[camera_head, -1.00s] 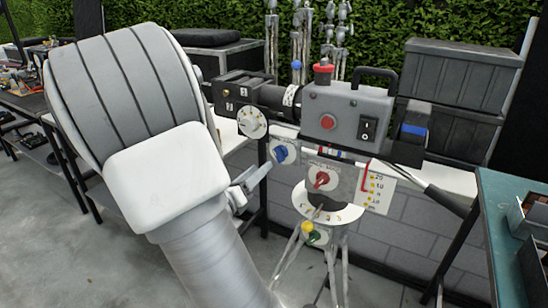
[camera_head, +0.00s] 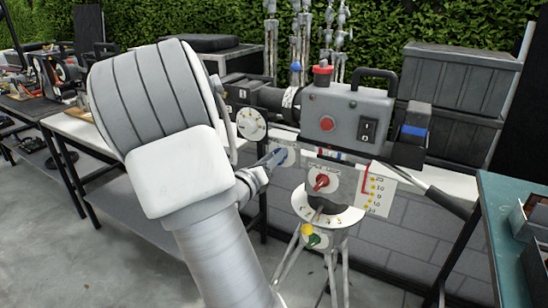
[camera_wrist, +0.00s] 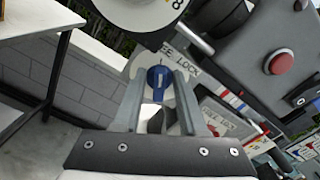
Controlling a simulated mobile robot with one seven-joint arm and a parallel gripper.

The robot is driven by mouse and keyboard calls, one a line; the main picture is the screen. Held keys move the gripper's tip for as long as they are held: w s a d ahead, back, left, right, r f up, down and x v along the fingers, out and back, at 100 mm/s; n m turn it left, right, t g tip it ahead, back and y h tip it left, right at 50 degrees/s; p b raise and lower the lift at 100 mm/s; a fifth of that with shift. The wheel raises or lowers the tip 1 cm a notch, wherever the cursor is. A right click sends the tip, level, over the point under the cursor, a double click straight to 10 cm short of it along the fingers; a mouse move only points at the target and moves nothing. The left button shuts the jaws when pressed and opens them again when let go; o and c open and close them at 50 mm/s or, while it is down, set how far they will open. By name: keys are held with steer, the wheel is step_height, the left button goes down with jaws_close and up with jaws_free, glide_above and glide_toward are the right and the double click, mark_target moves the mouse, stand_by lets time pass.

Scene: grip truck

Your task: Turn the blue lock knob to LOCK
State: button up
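The blue lock knob (camera_wrist: 157,82) is on a white plate with a LOCK label (camera_wrist: 186,66), upper right of it in the wrist view. My gripper (camera_wrist: 160,76) is open, with one finger on each side of the knob and a gap visible at both sides. I cannot tell how deep the fingers reach past it. The knob's pointer direction is hard to read.
The camera rig (camera_head: 345,113) stands on a tripod, with a red knob (camera_head: 321,182) right of the blue one and a white dial (camera_head: 252,124) above left. A red button (camera_wrist: 279,62) shows in the wrist view. A table (camera_head: 505,215) stands at right.

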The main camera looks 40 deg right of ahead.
jaws_close()
steer(key=shift+s+d+f+m+b, duration=0.1)
steer(key=shift+s+m+b, duration=0.1)
steer(key=shift+m+b, duration=2.85)
steer(key=shift+s+m+b, duration=0.2)
steer(key=shift+m+b, duration=2.65)
steer(key=shift+b, duration=0.25)
